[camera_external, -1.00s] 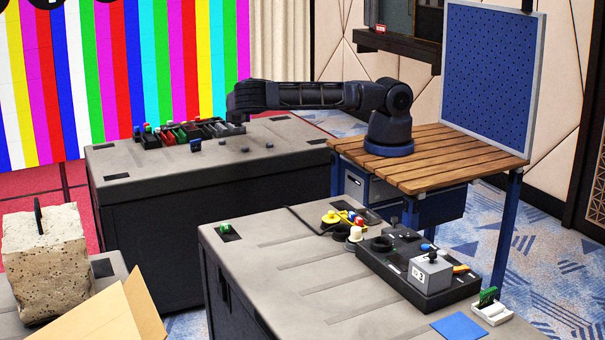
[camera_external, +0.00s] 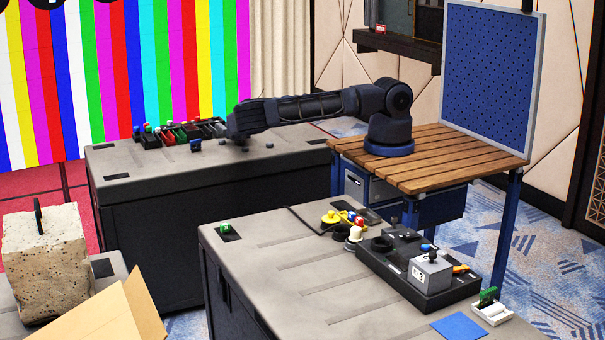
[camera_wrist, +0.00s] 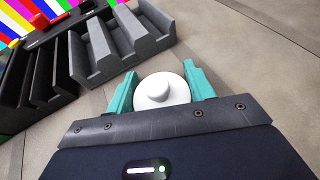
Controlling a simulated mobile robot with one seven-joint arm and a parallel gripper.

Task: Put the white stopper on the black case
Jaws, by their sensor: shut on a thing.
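In the wrist view, the teal fingers of my gripper (camera_wrist: 158,88) are shut on the white stopper (camera_wrist: 166,91), a round white disc with a small knob on top. The stopper is low over the grey table top; I cannot tell if it touches it. In the external view, my gripper (camera_external: 236,128) is at the right end of the tray on the far table, and the arm hides the stopper. A flat black case (camera_external: 385,268) lies on the near table with a grey box on it.
The slotted tray (camera_wrist: 75,62) is just left of and beyond the stopper. Small dark knobs (camera_external: 270,145) sit on the far table (camera_external: 290,130). On the near table, a cream cylinder (camera_external: 354,236) and yellow parts (camera_external: 331,217) stand beside the case.

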